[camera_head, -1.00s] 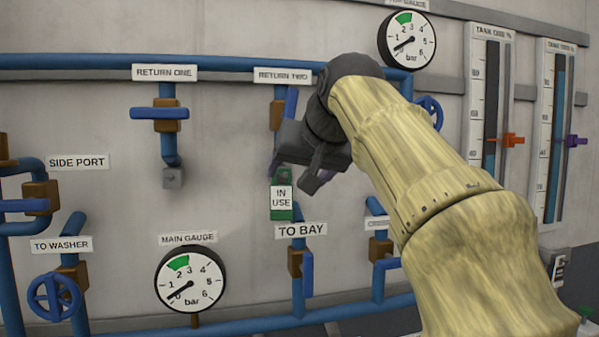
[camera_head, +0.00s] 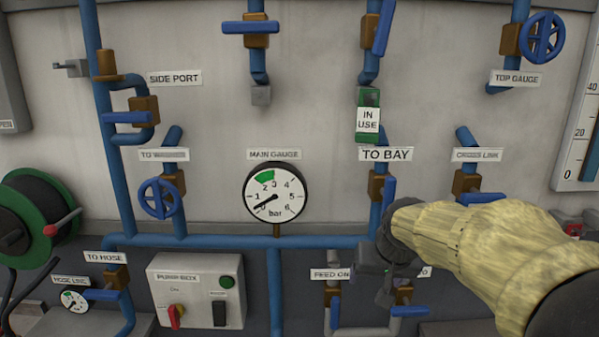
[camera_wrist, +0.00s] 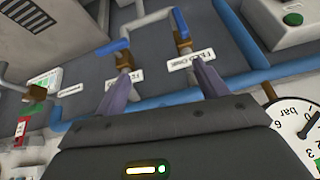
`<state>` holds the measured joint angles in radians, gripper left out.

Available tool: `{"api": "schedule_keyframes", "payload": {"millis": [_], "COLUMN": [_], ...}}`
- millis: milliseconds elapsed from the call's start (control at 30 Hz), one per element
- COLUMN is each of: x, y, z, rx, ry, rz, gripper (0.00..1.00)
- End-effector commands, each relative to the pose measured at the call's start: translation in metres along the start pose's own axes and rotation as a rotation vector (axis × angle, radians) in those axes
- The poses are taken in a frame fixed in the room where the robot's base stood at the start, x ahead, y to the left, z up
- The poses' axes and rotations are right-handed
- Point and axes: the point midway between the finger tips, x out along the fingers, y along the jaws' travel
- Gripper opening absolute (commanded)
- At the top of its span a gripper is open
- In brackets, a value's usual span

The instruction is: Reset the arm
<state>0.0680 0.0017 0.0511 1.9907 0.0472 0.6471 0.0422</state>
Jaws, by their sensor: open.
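My gripper (camera_head: 383,283) is at the lower right of the head view, in front of the lower pipes and just right of the FEED ONE label (camera_head: 331,275). In the wrist view my gripper (camera_wrist: 160,82) shows two purple-grey fingers, spread apart with nothing between them. Beyond the fingers are two brown valves with blue levers and the FEED ONE label (camera_wrist: 190,60). My arm, with its pale wood-like cover, comes in from the right and hides part of the lower right wall and pipes.
The main gauge (camera_head: 276,193) and the TO BAY valve (camera_head: 377,186) are above left of and above my gripper. The pump box (camera_head: 196,290) stands to the left, with a hose reel (camera_head: 40,220) farther left. A green IN USE tag (camera_head: 368,117) hangs higher up.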

Motion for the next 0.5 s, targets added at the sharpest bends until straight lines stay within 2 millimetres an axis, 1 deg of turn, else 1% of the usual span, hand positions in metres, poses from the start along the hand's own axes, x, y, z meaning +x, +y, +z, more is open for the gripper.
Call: {"api": "schedule_keyframes", "payload": {"millis": [33,67,100,167,300,400,500], "x": [0.014,0.021,0.030,0.042,0.063,0.070,0.073], "y": [0.002,0.003,0.005,0.008,0.013,0.017,0.019], "z": [0.023,0.036,0.053,0.080,0.145,0.183,0.205], "rx": [-0.008,-0.014,-0.022,-0.035,-0.062,-0.079,-0.089], "ry": [-0.036,-0.054,-0.077,-0.113,-0.194,-0.239,-0.265], "rz": [0.006,0.009,0.013,0.018,0.027,0.031,0.033], "gripper": [0.72,0.72,0.72,0.72,0.72,0.72,0.72]}}
